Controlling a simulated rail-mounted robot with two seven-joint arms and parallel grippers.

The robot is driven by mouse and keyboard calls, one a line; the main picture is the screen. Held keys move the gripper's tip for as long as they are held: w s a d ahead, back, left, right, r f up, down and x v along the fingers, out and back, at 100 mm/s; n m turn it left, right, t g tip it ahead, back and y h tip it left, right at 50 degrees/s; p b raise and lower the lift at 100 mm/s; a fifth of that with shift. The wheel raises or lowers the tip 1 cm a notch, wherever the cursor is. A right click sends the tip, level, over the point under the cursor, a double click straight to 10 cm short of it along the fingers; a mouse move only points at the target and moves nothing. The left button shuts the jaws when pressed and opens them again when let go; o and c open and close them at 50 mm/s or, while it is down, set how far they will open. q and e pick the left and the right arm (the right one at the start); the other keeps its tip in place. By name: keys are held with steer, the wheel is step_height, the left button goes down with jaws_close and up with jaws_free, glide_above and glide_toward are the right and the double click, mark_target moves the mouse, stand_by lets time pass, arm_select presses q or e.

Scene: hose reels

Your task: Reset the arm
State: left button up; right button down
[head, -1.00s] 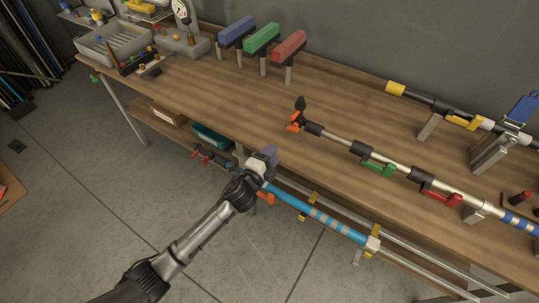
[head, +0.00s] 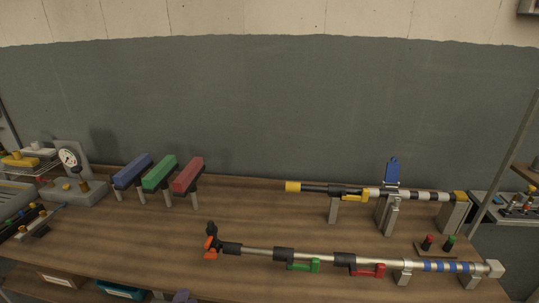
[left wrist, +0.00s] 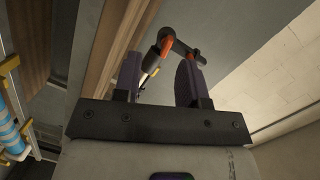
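Beyond the fingertips shows a black and orange fitting (left wrist: 170,42), which looks like the end fitting (head: 211,243) of the silver pipe on the bench. The right gripper is in neither view.
The silver pipe (head: 262,252) with green and red levers lies along the wooden bench (head: 140,235). Behind it a black pipe (head: 318,188) rests on stands. Blue, green and red blocks (head: 159,172) stand at back left, near a gauge (head: 69,158). The bench's middle is clear.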

arm_select(q)
steer(key=s+r+n+g+y, duration=0.25)
steer(key=s+n+g, duration=0.45)
steer(key=s+n, duration=0.35)
steer(key=s+d+f+g+h, duration=0.25)
steer(key=s+f, duration=0.25)
steer(key=s, duration=0.9)
steer(key=s+d+f+g+h, duration=0.1)
steer(key=s+f+g, duration=0.35)
steer(key=s, duration=0.95)
step_height(320, 180, up, 34)
steer(key=t+p, duration=0.1)
steer(key=p, duration=3.4)
steer(key=shift+w+a+r+n, duration=0.2)
steer(key=shift+w+r+n, duration=0.05)
steer(key=shift+w+n, duration=0.2)
